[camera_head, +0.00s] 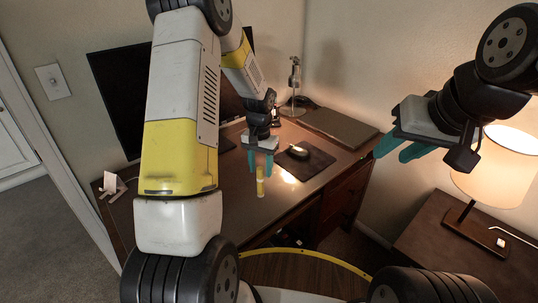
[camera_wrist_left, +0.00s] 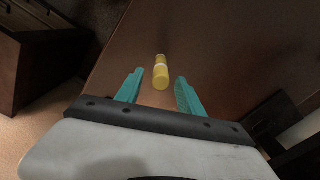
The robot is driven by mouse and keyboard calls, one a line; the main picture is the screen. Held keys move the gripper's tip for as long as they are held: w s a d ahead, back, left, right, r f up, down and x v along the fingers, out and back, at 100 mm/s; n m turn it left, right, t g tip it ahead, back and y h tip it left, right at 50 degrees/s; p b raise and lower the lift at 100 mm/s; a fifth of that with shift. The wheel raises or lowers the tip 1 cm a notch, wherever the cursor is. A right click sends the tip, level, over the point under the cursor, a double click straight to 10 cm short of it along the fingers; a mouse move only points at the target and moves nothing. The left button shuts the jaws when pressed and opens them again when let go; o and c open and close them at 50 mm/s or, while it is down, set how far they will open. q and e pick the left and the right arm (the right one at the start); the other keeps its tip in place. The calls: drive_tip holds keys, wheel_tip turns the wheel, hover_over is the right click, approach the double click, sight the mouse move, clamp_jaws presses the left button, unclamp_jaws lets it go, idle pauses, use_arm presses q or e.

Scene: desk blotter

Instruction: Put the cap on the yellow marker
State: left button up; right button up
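The yellow marker (camera_head: 261,187) shows below my left gripper near the front part of the desk. In the left wrist view the marker (camera_wrist_left: 161,75) is a yellow cylinder with a pale band, seen between and a little beyond the two fingertips. My left gripper (camera_head: 260,169) is open over it; in the left wrist view gaps show on both sides of the marker. I cannot make out a separate cap. My right gripper (camera_head: 391,157) is raised at the right, with its teal fingers apart and nothing between them.
The brown desk (camera_head: 233,200) has a dark pad (camera_head: 318,164) with a mouse (camera_head: 298,152) to the right of my left gripper. A dark monitor (camera_head: 120,100) and a desk lamp (camera_head: 294,85) stand at the back. A small white stand (camera_head: 112,184) is at the left edge. A lit lamp (camera_head: 505,165) stands far right.

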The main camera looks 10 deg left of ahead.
sight(260, 167)
use_arm(q)
wheel_tip(260, 167, up, 8)
drive_tip(key=shift+f, duration=0.1)
idle(0.6)
idle(0.4)
